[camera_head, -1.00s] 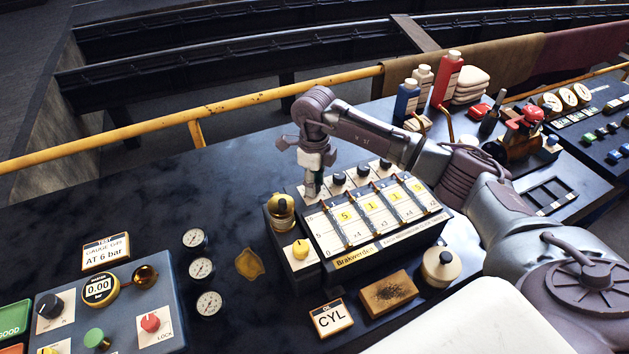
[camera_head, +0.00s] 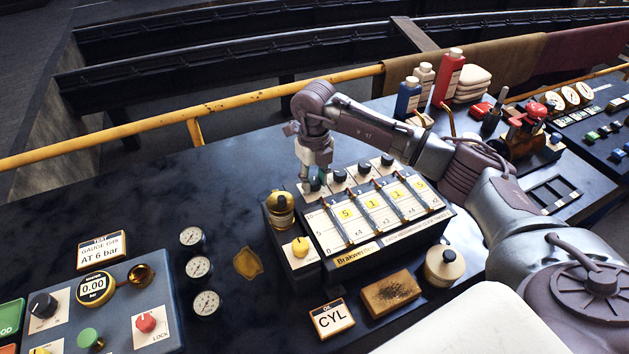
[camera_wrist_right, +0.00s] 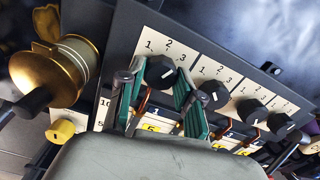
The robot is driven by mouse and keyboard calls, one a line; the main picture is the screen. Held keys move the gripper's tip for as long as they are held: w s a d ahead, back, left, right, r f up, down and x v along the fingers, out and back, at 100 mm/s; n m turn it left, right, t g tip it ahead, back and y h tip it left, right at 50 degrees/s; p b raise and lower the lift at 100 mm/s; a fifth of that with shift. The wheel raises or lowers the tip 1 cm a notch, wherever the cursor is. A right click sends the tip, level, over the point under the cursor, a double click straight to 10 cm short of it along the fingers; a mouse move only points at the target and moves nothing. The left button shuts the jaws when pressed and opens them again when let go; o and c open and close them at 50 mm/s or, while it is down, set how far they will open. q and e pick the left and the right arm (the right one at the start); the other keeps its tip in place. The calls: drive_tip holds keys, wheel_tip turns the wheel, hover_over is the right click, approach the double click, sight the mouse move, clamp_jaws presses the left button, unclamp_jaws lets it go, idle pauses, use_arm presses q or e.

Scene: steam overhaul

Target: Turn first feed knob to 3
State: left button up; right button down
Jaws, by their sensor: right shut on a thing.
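The first feed knob (camera_wrist_right: 160,72) is black and sits on a white plate marked 1, 2, 3 in the right wrist view, leftmost in a row of similar black knobs. My right gripper (camera_wrist_right: 158,80) is shut on it, with one green-padded finger on each side. In the head view my right gripper (camera_head: 312,184) points down at the far left corner of the Brakwerks feed box (camera_head: 352,257), and the first knob is partly hidden there. I cannot read where its pointer stands. My left gripper is not in view.
Beside the feed box stand a brass fitting (camera_head: 280,210) and a yellow knob (camera_head: 300,246). The other black knobs, such as the second (camera_wrist_right: 212,95), are close to my fingers. A wooden block (camera_head: 391,293) and a CYL sign (camera_head: 332,318) lie in front.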

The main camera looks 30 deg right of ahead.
sight(314, 182)
drive_tip(key=shift+m+b, duration=0.35)
drive_tip(key=shift+m, duration=1.25)
drive_tip(key=shift+r, duration=0.1)
drive_tip(key=c, duration=0.8)
unclamp_jaws()
drive_tip(key=shift+o, duration=0.2)
drive_tip(key=shift+r, duration=0.15)
wheel_tip(314, 182, up, 12)
drive_tip(key=shift+f, duration=0.2)
drive_tip(key=shift+f, duration=0.1)
